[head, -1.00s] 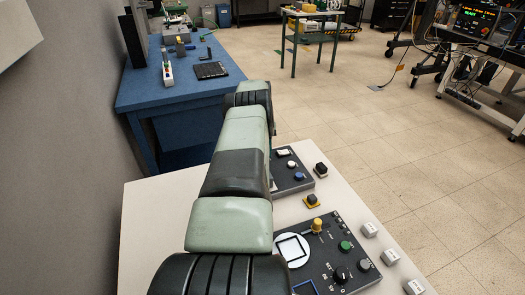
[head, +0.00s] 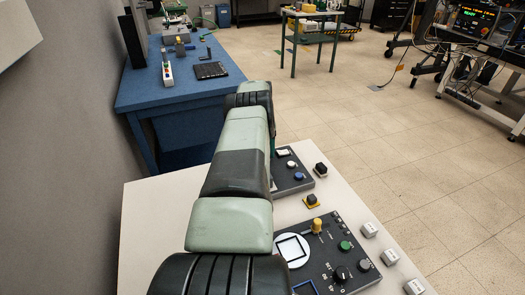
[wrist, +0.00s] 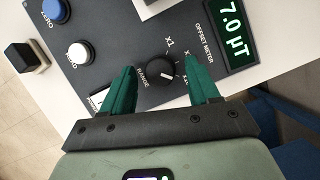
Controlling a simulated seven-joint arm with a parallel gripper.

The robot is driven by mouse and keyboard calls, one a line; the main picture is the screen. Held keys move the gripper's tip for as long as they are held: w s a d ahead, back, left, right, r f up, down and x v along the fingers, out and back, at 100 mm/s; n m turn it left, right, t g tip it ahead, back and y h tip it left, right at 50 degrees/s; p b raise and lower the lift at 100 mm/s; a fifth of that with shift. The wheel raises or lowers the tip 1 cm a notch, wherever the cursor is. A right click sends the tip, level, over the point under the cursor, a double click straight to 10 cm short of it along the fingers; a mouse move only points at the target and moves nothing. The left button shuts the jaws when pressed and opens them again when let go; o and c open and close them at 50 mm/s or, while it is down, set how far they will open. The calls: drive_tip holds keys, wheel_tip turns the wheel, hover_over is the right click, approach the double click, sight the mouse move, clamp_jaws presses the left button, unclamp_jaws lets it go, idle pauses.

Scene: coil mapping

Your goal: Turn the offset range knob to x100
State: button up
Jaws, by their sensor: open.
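The offset range knob (wrist: 156,72), round and black with a white mark on its lower right side, sits on a dark grey panel (wrist: 110,20) in the wrist view. An X1 label is above it; the other range labels at its right are partly covered by a finger. My gripper (wrist: 160,68) is open, with one teal finger to the left of the knob and one to the right. I cannot tell whether either touches it. The offset meter display (wrist: 235,30) reads 7.0 µT. In the head view my arm hides the gripper and knob.
A blue button (wrist: 55,11) and a white button (wrist: 78,52) are on the same panel. A black-topped switch block (wrist: 22,55) lies beside it. In the head view, another panel (head: 325,245) with several knobs stands on the white table (head: 150,215), near my arm.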

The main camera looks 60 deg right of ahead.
wheel_tip(320, 180, up, 10)
idle(0.6)
idle(0.4)
